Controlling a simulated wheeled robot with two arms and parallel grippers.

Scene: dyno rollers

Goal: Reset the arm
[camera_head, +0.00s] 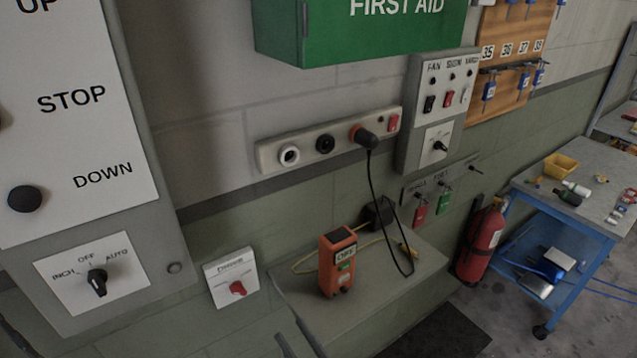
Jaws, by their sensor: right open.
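Neither of my grippers can be made out in the head view, and no arm of mine is clearly seen. The task names no object other than the arm itself.
A grey control panel (172,240) fills the left. A socket strip (270,155) with a black plug (366,137) and a switch box (415,130) are on the wall. An orange device (329,275) stands on a ledge (390,310). A fire extinguisher (482,245) and blue cart (575,300) stand right.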

